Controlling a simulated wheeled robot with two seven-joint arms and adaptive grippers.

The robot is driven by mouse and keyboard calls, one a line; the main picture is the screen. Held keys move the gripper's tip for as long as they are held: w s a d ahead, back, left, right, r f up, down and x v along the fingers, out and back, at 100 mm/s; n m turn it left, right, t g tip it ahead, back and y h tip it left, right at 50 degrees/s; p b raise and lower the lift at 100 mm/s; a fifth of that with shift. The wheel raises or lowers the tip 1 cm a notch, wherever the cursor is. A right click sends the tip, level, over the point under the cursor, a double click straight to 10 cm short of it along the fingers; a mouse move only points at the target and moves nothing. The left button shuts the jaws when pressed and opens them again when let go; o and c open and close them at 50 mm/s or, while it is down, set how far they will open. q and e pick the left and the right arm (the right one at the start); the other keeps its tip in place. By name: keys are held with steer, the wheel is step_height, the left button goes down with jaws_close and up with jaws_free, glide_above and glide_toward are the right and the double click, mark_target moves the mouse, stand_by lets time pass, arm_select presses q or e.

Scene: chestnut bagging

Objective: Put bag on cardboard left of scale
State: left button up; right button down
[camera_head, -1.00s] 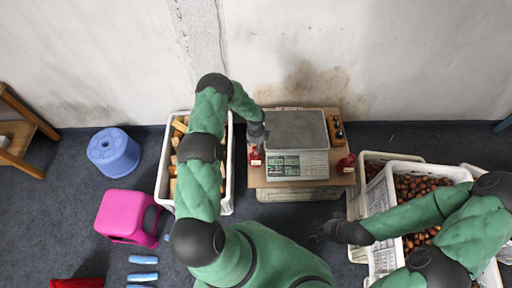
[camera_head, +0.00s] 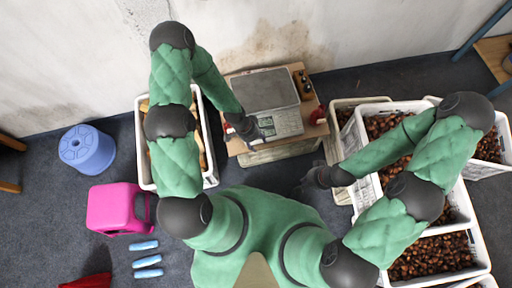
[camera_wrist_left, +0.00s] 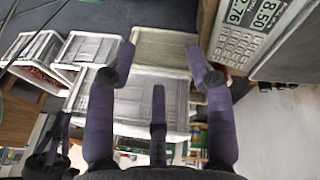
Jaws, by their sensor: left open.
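The scale (camera_head: 270,90) stands on a brown cardboard board (camera_head: 237,147), and part of its keypad also shows in the wrist view (camera_wrist_left: 240,40). A small red item (camera_head: 229,128), perhaps a bag, is on the cardboard left of the scale. Another small red item (camera_head: 317,115) is at the board's right edge. My left gripper (camera_head: 250,132) is at the scale's front left corner, partly covering its panel. In the wrist view its fingers (camera_wrist_left: 158,68) are spread with nothing between them. My right gripper (camera_head: 308,180) is in front of the board's right side; its jaws are unclear.
A white crate of light brown blocks (camera_head: 143,125) stands left of the scale. White crates of chestnuts (camera_head: 482,240) fill the right side. A blue stool (camera_head: 88,148), a pink stool (camera_head: 112,208) and light blue rolls (camera_head: 147,261) are at the left. A wooden tray (camera_head: 303,82) is beside the scale.

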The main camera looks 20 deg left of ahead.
arm_select(q)
steer(key=s+d+r+n, duration=0.2)
steer(key=s+n, duration=0.2)
steer(key=s, duration=0.1)
steer(key=s+d+r+n, duration=0.1)
steer(key=s+n, duration=0.4)
steer(key=s, duration=0.1)
steer(key=shift+d+r+n, duration=0.3)
steer(key=shift+d+r, duration=0.1)
